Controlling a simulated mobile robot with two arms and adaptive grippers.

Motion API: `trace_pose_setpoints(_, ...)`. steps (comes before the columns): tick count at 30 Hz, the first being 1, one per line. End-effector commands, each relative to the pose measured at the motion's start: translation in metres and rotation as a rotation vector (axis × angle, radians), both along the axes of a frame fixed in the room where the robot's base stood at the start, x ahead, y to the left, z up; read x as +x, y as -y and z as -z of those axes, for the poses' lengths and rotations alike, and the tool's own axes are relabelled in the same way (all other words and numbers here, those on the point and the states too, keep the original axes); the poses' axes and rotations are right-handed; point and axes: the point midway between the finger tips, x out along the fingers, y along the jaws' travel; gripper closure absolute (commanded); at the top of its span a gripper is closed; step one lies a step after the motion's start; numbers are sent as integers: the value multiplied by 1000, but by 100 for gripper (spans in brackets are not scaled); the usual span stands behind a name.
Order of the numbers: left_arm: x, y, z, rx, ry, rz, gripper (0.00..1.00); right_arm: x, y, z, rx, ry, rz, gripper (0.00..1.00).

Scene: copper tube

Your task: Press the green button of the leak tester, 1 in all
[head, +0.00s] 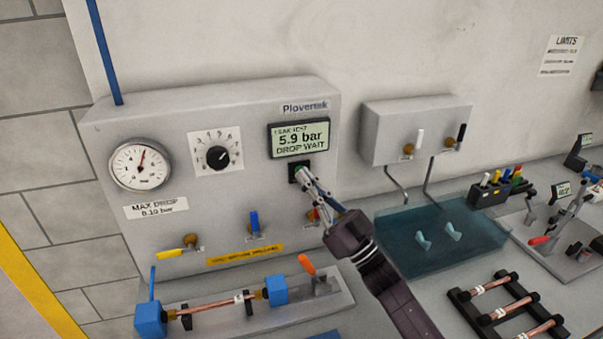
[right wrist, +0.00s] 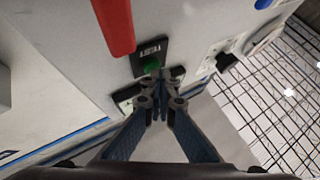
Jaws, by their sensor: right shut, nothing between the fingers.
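The leak tester (head: 225,110) is a grey wall box with a gauge, a dial and a display (head: 300,138) reading "5.9 bar" and "DROP WAIT". Its green button (head: 298,170) sits on a black plate below the display. The button also shows in the right wrist view (right wrist: 150,64), below a "TEST" label in that picture's upper middle. My right gripper (head: 302,176) is shut and empty, its fingertips at the button and partly covering it. In the wrist view the fingertips (right wrist: 158,76) are right by the button; I cannot tell whether they touch. My left gripper is not in view.
A red lever (right wrist: 115,22) stands close to the fingers in the wrist view. Blue (head: 254,222) and yellow (head: 170,254) valve handles are on the box. A copper tube (head: 215,305) lies in a fixture below. A teal water tank (head: 440,240) is at right.

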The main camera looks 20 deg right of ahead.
Motion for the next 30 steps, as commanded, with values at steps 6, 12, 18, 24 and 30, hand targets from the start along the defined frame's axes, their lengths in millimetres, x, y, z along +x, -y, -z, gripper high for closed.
trace_pose_setpoints(6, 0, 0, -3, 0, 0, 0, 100, -3, 0, 0, 0, -1, 1, 100)
trace_pose_setpoints(12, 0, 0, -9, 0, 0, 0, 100, -14, 0, -1, 0, -1, -1, 100)
trace_pose_setpoints(18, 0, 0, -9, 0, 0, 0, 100, -18, 0, 1, -1, 0, 1, 100)
trace_pose_setpoints(24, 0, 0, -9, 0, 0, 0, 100, -18, 0, 0, 0, 0, 0, 100)
trace_pose_setpoints(30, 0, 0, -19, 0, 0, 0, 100, -34, 1, -1, 0, -3, -1, 100)
